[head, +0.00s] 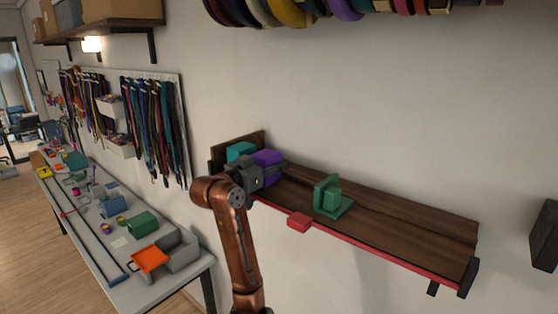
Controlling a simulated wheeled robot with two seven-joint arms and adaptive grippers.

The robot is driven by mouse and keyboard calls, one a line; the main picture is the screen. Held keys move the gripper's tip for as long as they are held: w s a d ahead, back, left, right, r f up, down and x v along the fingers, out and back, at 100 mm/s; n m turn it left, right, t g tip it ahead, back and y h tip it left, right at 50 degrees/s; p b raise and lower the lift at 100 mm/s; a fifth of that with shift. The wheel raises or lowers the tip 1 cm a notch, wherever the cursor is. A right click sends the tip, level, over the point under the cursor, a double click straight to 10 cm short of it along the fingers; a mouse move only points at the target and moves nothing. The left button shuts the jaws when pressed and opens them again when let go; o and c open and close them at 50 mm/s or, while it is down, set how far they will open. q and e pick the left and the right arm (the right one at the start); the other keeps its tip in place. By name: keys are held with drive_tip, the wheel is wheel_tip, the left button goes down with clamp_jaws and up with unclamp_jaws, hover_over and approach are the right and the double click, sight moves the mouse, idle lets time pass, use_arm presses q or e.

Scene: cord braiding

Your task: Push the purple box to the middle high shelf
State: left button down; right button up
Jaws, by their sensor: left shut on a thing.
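The purple box (267,157) is at the left end of a dark wooden wall shelf (398,230) with a red front edge. My left gripper (269,171), at the end of a copper-coloured arm, reaches over the shelf's front edge and is shut on the purple box. The gripper body hides the lower part of the box, so I cannot tell whether it touches the shelf board. My right gripper is not in view.
A teal box (240,150) stands left of the purple box. A green stand-like object (328,197) sits mid-shelf, with a red block (299,222) at the front edge. The shelf's right part is clear. A cluttered workbench (119,243) runs along the left.

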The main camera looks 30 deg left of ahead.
use_arm(q)
drive_tip(key=c, duration=1)
unclamp_jaws()
drive_tip(key=shift+c, duration=0.2)
drive_tip(key=shift+s, duration=0.15)
drive_tip(key=s, duration=0.4)
drive_tip(key=s+a, duration=0.1)
drive_tip(key=s, duration=0.6)
drive_tip(key=shift+s+a, duration=0.3)
drive_tip(key=shift+a, duration=0.05)
